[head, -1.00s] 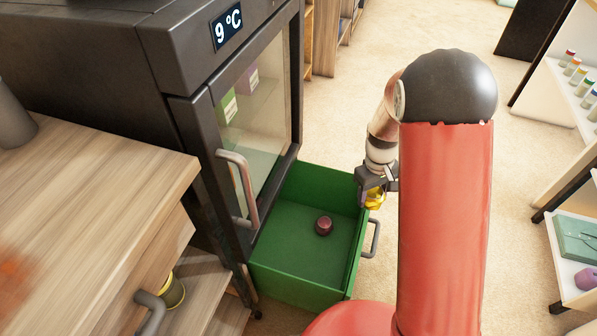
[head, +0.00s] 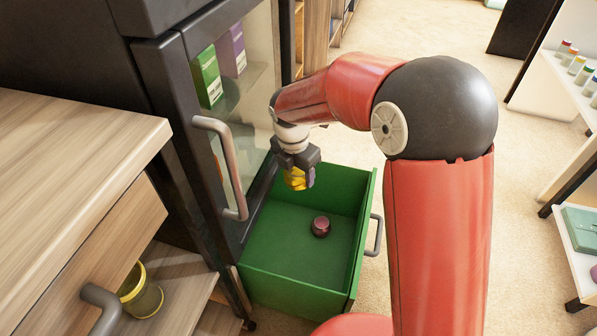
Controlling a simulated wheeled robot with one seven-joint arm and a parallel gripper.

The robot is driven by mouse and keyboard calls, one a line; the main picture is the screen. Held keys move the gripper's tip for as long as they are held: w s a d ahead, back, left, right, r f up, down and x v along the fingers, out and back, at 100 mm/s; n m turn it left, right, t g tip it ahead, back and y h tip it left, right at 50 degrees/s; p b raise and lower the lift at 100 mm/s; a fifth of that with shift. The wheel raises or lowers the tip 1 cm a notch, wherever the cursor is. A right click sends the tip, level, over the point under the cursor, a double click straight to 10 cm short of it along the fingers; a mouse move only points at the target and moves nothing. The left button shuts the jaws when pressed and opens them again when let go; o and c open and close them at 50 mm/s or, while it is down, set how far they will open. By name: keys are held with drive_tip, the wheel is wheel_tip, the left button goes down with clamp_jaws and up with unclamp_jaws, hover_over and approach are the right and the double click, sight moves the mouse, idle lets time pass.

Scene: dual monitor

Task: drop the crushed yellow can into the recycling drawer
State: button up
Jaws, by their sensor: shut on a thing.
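The crushed yellow can (head: 298,179) is held in my gripper (head: 299,174), which points down and is shut on it. The fingers hide part of the can. The recycling drawer (head: 288,286) is green, pulled out, and open at the top. My gripper and the can appear over the back part of the drawer, near the fridge side; the exact height above the drawer floor is hard to tell. A small dark red round object (head: 321,226) lies on the drawer floor.
The dark fridge with a glass door and a handle (head: 222,165) stands close left of my gripper. A wooden counter (head: 70,165) is at left, with a yellow-rimmed container (head: 142,293) below. Shelves (head: 575,150) stand at right. Carpet between is clear.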

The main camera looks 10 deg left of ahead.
sight(298, 184)
wheel_tip(298, 184, down, 5)
drive_tip(key=b, duration=0.3)
drive_tip(key=shift+b, duration=0.35)
drive_tip(key=o, duration=1)
wheel_tip(298, 184, up, 20)
drive_tip(key=p, duration=0.4)
drive_tip(key=shift+p, duration=0.4)
